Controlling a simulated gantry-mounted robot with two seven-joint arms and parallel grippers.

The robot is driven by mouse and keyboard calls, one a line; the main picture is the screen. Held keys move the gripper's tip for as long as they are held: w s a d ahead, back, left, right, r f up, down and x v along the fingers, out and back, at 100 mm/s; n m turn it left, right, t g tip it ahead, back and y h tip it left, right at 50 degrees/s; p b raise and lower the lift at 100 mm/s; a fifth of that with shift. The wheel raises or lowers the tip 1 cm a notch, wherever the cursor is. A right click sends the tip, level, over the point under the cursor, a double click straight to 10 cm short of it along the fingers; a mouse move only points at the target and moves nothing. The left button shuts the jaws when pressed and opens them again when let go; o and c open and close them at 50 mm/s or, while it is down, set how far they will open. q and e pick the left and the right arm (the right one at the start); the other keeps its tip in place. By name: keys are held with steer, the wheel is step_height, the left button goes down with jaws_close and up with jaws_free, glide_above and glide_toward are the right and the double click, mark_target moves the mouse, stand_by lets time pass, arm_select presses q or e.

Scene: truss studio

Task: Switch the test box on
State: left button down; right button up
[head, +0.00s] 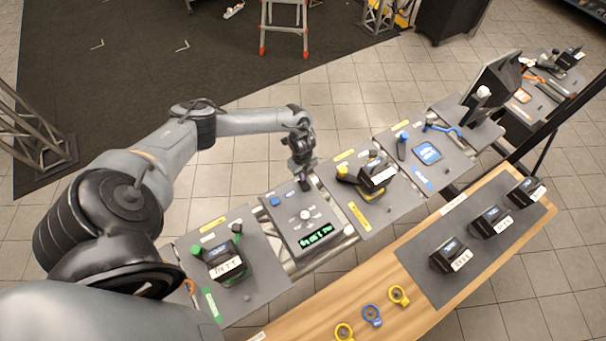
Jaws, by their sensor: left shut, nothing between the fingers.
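The test box (284,226) is a grey panel in the row of stations, with a lit green display (316,236) on its near side. The digits are too small to read surely. A pale round knob (306,215) sits in its middle and a small blue patch (274,201) at its far left. My left gripper (305,186) points down at the far right part of the box, with its fingers shut and empty. I cannot tell whether the fingertips touch the box; they hide the spot beneath them. My right gripper is not in view.
A station with a labelled black block (227,264) stands left of the box. Another with a yellow label (359,216) stands to its right. A wooden bench (368,288) in front holds several black blocks and coloured rings (372,315). Tiled floor lies behind.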

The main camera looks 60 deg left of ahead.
arm_select(q)
steer(key=shift+a+f, duration=0.1)
steer(key=shift+f, duration=0.05)
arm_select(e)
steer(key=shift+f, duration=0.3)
arm_select(q)
steer(key=shift+p, duration=0.35)
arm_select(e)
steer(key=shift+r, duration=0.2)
arm_select(q)
steer(key=shift+d+r+p, duration=0.35)
steer(key=shift+d+p, duration=0.2)
steer(key=shift+d, duration=0.2)
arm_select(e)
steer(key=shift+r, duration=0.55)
arm_select(q)
steer(key=shift+a+r+p, duration=0.1)
steer(key=shift+r+p, duration=0.4)
steer(key=shift+r, duration=0.05)
steer(key=r+p, duration=0.3)
steer(key=shift+a+r, duration=0.3)
steer(key=shift+a, duration=0.05)
step_height(320, 180, up, 9)
steer(key=a+b, duration=0.2)
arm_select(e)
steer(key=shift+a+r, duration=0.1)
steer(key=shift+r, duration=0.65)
